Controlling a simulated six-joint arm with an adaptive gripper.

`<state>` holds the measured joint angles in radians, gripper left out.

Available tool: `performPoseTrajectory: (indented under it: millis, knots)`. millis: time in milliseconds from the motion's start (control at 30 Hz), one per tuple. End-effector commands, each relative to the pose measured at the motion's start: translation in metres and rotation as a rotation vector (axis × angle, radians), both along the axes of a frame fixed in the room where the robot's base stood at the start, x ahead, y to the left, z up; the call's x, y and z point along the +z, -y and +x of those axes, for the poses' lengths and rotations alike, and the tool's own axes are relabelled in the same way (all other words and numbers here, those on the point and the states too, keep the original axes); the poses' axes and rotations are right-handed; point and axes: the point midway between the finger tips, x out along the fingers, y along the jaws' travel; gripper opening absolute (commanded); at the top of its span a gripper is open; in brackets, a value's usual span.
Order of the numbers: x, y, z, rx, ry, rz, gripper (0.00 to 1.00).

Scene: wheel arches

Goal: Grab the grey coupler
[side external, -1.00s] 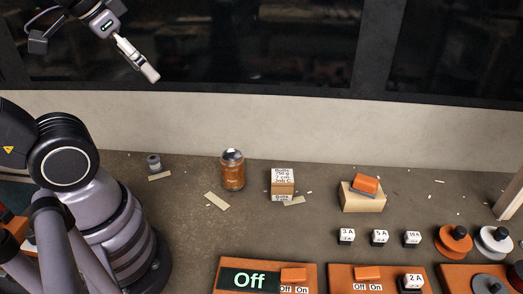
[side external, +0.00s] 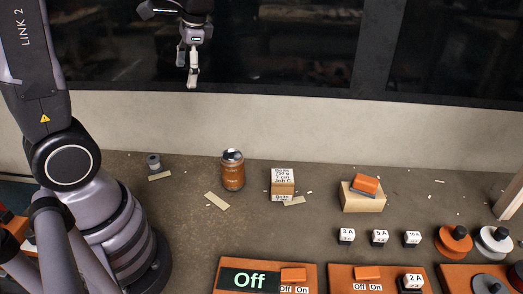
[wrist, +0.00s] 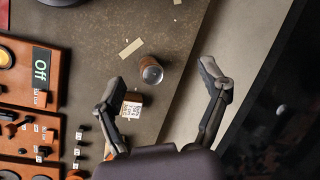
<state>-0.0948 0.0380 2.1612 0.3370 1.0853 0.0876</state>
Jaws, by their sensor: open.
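A small grey spool-shaped part (side external: 154,162), which looks like the grey coupler, stands on the bench at the back left in the side view, just behind a short beige strip. I cannot make it out in the wrist view. My gripper (side external: 187,74) is high above the bench, in front of the dark window, up and to the right of the grey part in the picture. It points downward. In the wrist view my gripper (wrist: 163,80) has its two fingers wide apart with nothing held between them.
An orange can (side external: 232,172) and a labelled box (side external: 282,184) stand right of the grey part. A wooden block (side external: 362,201) bears an orange piece. An orange panel reading Off (side external: 225,266), small labelled blocks and discs fill the front right. The back wall (side external: 300,132) borders the bench.

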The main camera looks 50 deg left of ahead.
Motion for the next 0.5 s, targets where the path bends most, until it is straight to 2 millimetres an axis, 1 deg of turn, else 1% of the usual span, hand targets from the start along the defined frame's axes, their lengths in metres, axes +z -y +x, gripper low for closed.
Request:
performPoseTrajectory:
  millis: [33, 67, 100, 167, 233, 367, 400, 500]
  knots:
    - [-0.017, -0.011, 0.012, -0.014, -0.087, 0.023, 0.75]
    - [-0.026, -0.018, 0.018, -0.024, -0.135, 0.037, 0.75]
    - [-0.040, -0.027, 0.025, -0.039, -0.197, 0.056, 0.75]
    - [-0.061, -0.041, 0.035, -0.062, -0.292, 0.082, 0.75]
    - [-0.088, -0.057, 0.044, -0.092, -0.403, 0.108, 0.75]
    - [-0.145, -0.086, 0.053, -0.152, -0.608, 0.148, 0.75]
    - [-0.163, -0.094, 0.053, -0.172, -0.666, 0.158, 0.75]
    - [-0.205, -0.111, 0.050, -0.218, -0.800, 0.175, 0.75]
